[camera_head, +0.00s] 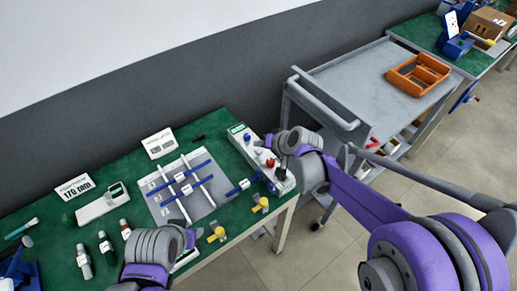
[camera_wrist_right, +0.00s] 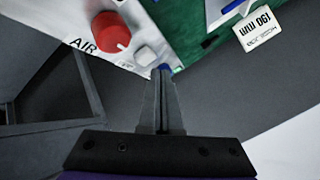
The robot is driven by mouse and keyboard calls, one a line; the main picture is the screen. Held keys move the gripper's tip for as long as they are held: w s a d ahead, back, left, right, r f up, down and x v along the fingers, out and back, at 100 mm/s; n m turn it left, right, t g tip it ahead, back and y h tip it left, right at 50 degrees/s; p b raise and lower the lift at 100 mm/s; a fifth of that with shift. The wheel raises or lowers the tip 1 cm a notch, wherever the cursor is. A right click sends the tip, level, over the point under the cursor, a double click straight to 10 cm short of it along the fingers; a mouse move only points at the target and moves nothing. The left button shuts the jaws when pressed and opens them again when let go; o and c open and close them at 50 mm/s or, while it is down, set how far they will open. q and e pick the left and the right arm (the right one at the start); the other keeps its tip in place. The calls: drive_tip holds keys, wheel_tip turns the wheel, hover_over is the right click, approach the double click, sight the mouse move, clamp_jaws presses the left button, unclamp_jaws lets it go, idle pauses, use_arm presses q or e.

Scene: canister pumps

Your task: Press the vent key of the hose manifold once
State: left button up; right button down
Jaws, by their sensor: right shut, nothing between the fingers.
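The hose manifold (camera_head: 252,149) is a long white box on the right part of the green table in the head view, with a small green display. In the right wrist view its white panel (camera_wrist_right: 83,17) shows a red round knob (camera_wrist_right: 112,32) marked AIR and a pale grey key (camera_wrist_right: 146,56) beside it. The key's label is too small to read. My right gripper (camera_wrist_right: 163,72) is shut and empty, its tips near the key and over a small blue part; contact cannot be told. In the head view my left gripper (camera_head: 188,238) is low over the table's front, its fingers unclear.
A grey board with blue and white bars (camera_head: 183,187) lies left of the manifold. Yellow fittings (camera_head: 261,204) and small bottles (camera_head: 105,246) stand along the front. A grey cart (camera_head: 345,80) with an orange frame (camera_head: 417,75) stands right of the table, close to my right arm.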

sight(260, 154)
drive_tip(key=shift+f, duration=0.1)
drive_tip(key=shift+f+b, duration=0.3)
drive_tip(key=shift+b, duration=0.05)
drive_tip(key=shift+f+b, duration=0.35)
drive_tip(key=shift+f, duration=0.1)
idle(0.7)
idle(0.3)
drive_tip(key=shift+r+p, duration=0.6)
drive_tip(key=shift+r, duration=0.3)
drive_tip(key=shift+r+p, duration=1.45)
drive_tip(key=shift+r, duration=1.1)
drive_tip(key=shift+f, duration=0.1)
